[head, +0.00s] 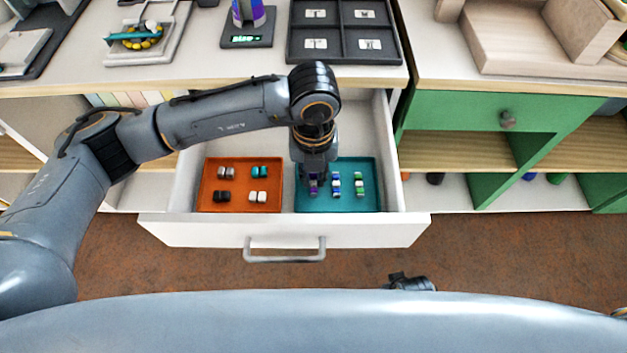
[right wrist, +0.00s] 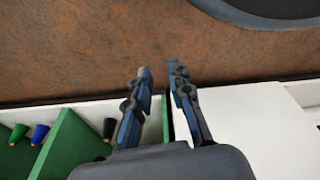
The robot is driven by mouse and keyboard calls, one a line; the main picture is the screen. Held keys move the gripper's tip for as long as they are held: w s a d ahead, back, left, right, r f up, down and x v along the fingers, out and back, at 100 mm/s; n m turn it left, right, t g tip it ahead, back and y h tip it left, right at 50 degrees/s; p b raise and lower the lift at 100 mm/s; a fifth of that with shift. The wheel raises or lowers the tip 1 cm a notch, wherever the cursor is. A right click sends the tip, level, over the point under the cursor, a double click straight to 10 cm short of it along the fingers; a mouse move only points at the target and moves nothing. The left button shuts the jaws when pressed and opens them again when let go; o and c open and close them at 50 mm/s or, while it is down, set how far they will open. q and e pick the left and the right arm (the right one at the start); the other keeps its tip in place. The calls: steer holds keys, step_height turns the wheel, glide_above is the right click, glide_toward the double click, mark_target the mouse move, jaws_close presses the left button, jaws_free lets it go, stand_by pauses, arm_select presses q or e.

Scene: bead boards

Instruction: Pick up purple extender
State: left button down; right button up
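The purple extender (head: 313,187) lies at the left side of the teal tray (head: 346,206) in the open white drawer, partly hidden by my left gripper. My left gripper (head: 313,178) points down right over it, its fingers at the purple piece. Whether the fingers are open or shut on it cannot be made out. My right gripper shows in the right wrist view (right wrist: 158,70) with its two fingers apart and nothing between them. It is away from the tray, low in the head view.
An orange tray (head: 240,188) with several small pairs stands left in the drawer (head: 190,231). The worktop (head: 200,55) above holds boards and a dark compartment tray (head: 344,59).

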steer(key=shift+s+f, duration=0.15)
